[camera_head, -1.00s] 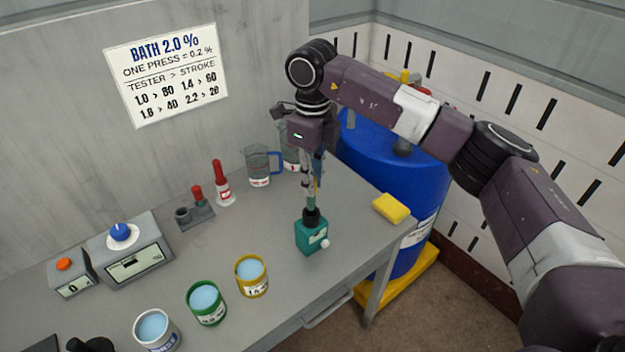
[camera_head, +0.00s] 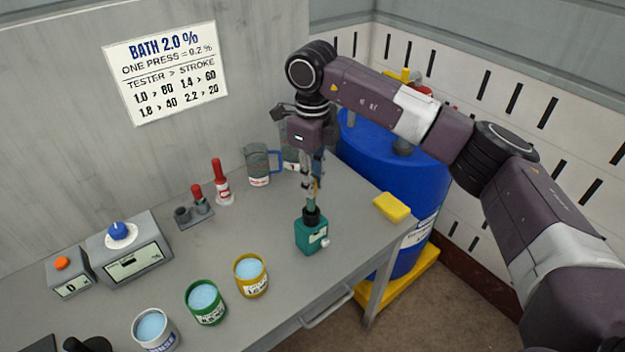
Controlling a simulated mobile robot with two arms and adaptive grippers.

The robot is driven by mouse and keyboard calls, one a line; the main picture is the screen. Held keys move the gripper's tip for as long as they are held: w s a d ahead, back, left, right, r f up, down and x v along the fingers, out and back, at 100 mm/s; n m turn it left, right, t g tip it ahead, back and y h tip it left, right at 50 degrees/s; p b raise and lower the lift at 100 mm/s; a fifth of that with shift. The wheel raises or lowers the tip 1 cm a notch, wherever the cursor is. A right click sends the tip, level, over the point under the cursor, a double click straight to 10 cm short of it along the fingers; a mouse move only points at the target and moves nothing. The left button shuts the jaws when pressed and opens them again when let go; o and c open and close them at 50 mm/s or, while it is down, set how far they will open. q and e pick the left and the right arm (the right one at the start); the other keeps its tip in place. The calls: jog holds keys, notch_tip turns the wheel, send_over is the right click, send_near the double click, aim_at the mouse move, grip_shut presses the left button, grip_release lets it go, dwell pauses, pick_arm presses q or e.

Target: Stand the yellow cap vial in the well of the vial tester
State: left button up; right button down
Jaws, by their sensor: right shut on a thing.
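The vial tester is likely the teal box (camera_head: 312,237) with a black collar (camera_head: 311,217) on top and a white knob at its side, near the table's right part. My right gripper (camera_head: 313,190) points down right above the collar. It is shut on a slim vial (camera_head: 311,201), whose teal lower part shows below the fingers. The fingers hide most of the vial, and its cap cannot be made out clearly. The vial is about upright, in line with the collar; I cannot tell how far it is inside. My left gripper is not in view.
Three open tins with blue liquid, white (camera_head: 151,328), green (camera_head: 205,302) and yellow (camera_head: 251,276), stand along the front. A small rack (camera_head: 194,214), a red-topped bottle (camera_head: 222,185), and a blue-handled jug (camera_head: 259,166) stand behind. A yellow sponge (camera_head: 391,208) lies at right.

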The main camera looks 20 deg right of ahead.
jog(key=shift+f+b, duration=1.1)
jog(key=shift+f, duration=0.65)
jog(key=shift+f+b, duration=0.1)
jog(key=shift+b, duration=0.2)
jog(key=c, duration=1.7)
grip_release()
notch_tip(320, 180, up, 12)
